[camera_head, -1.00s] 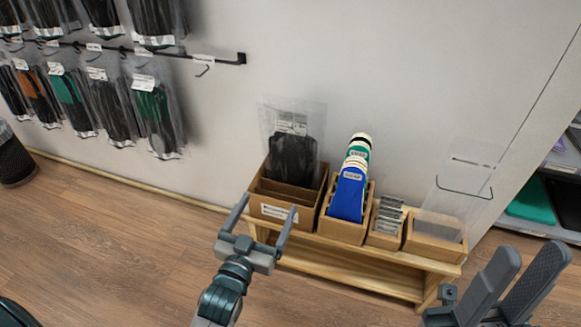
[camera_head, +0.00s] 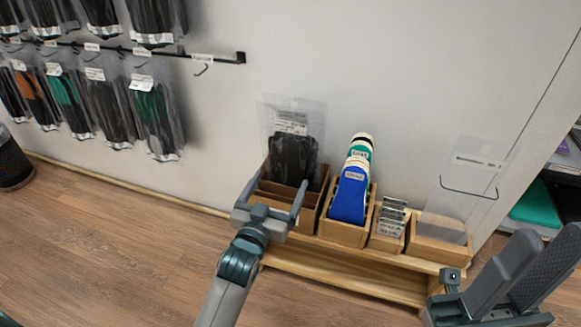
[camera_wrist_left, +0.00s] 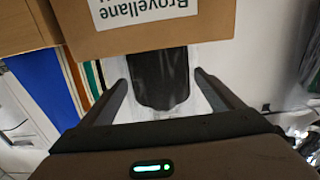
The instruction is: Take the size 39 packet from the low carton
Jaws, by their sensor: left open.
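A clear packet with a dark insole and a white label (camera_head: 293,145) stands upright in the low brown carton (camera_head: 315,205) at the left end of the wooden bench. The size on its label is too small to read. My left gripper (camera_head: 281,181) is open and empty in front of the carton, covering part of it. In the left wrist view the packet's dark insole (camera_wrist_left: 160,85) shows between the open fingers (camera_wrist_left: 160,78), beyond them, with the carton's printed front (camera_wrist_left: 210,22) above. My right gripper (camera_head: 548,235) is at the lower right, its fingers apart, empty.
Right of the carton stand a box of blue and green insoles (camera_head: 350,195), a small box of grey pieces (camera_head: 390,228) and a box (camera_head: 440,245) with a clear sheet. Packets hang on a wall rail (camera_head: 215,58) at upper left.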

